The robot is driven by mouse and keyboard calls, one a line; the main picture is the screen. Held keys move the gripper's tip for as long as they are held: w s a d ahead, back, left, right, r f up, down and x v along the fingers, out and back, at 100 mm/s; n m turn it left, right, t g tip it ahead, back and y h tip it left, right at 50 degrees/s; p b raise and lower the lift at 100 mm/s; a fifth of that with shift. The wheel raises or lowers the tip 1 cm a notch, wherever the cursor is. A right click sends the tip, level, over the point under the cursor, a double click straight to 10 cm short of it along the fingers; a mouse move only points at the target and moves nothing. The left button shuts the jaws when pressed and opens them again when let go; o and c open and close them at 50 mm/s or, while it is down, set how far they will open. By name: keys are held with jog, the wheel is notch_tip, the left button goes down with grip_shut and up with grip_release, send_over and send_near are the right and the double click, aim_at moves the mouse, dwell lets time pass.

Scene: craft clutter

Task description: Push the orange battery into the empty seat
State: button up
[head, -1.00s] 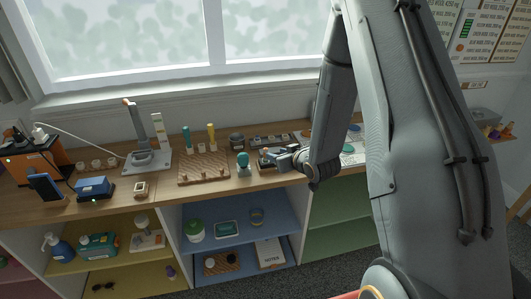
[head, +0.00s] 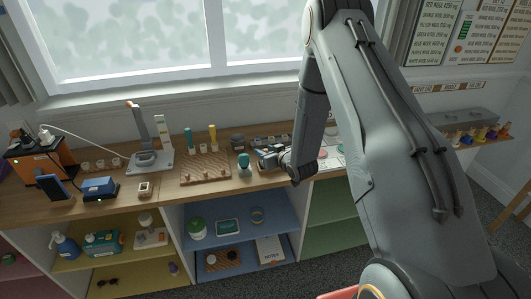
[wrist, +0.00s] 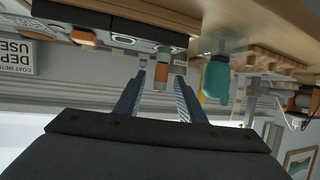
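In the wrist view, which shows the counter upside down, my gripper (wrist: 161,72) has its two fingers apart. A second orange piece (wrist: 83,38) is at the holder's other end. I cannot make out the empty seat. In the head view my gripper (head: 268,158) is low over the counter, and the battery cannot be told there.
A teal-topped item (head: 243,163) stands just left of my gripper; it also shows in the wrist view (wrist: 215,76). A wooden peg board (head: 205,170) and a grey stand (head: 150,160) are farther left. The window wall is close behind the counter.

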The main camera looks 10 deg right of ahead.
aim_at(266, 149)
grip_shut()
jog(key=shift+r, duration=0.1)
notch_tip(266, 149, up, 9)
jog(key=b, duration=0.3)
jog(key=shift+r, duration=0.1)
notch_tip(266, 149, down, 4)
jog(key=shift+r+b, duration=0.15)
jog(key=shift+b, duration=0.25)
jog(key=shift+r, duration=0.1)
